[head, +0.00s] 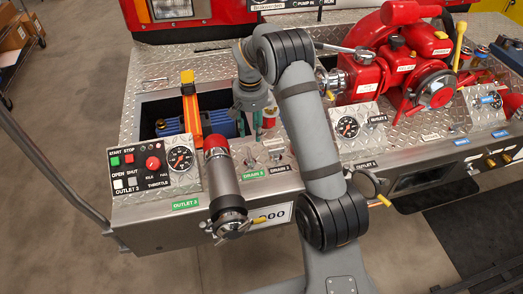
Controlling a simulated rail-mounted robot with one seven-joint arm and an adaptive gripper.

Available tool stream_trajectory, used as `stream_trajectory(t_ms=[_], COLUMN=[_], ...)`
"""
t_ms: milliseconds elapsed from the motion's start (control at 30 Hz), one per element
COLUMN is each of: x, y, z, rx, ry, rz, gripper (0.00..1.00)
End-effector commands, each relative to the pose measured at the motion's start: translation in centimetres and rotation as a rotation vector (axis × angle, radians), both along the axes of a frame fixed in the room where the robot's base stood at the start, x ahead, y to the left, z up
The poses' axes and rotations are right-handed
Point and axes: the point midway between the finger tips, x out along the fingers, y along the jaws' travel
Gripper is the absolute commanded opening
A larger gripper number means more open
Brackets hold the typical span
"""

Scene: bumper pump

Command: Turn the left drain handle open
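In the head view, the left drain handle (250,162) is a small metal handle on the sloped panel, above a green "DRAIN 2" label. A second drain handle (276,154) is just to its right, above a "DRAIN" label. My gripper (249,134) points down, above and behind the left drain handle as seen here. Its two fingers look apart with nothing visible between them. I see no contact with the handle. The fingertips are small and their exact height over the panel is hard to judge.
A thick metal outlet pipe (222,180) with a red collar stands just left of the drain handles. A gauge and switch panel (155,168) is farther left. An orange lever (191,105) rises behind. A red pump (400,65) fills the right. My forearm crosses right of the drains.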

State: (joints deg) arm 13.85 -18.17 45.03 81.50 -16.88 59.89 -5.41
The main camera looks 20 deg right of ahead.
Motion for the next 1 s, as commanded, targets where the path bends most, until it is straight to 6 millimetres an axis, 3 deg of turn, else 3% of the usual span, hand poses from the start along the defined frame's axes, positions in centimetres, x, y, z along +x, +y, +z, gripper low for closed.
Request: stream_trajectory(t_ms=[167,600,800,1000], x=[-1.3,-1.3,-1.2,-1.2], y=[0.3,0.3,0.3,0.3], z=[-1.2,-8.6,-10.2,-10.4], rx=[0.007,0.008,0.008,0.008], ry=[0.047,0.044,0.04,0.04], rz=[-0.003,-0.004,-0.005,-0.005], gripper=[0.35,0.35,0.35,0.35])
